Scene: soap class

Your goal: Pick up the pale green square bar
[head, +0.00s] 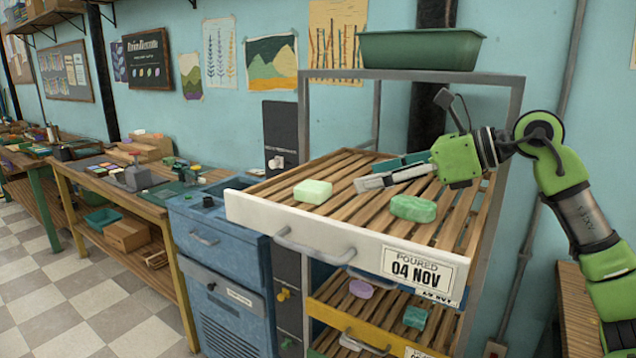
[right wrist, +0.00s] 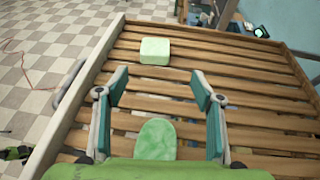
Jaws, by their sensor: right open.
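The pale green square bar (head: 312,191) lies on the wooden slats of the top drawer (head: 262,211), near its front left. In the right wrist view the pale bar (right wrist: 155,51) lies beyond the fingertips, roughly in line with the gap between them. A darker, marbled green oval bar (head: 413,208) lies on the slats to its right; it also shows between the fingers, close to the palm, in the right wrist view (right wrist: 156,139). My right gripper (head: 366,177) is open and empty, over the slats, its fingers pointing left toward the pale bar. My left gripper is not in view.
A green bin (head: 420,49) stands on top of the rack above my right arm. Lower drawers hold a purple bar (head: 361,289) and a teal bar (head: 415,317). A blue cabinet (head: 222,240) stands left of the rack. The slats around the pale bar are clear.

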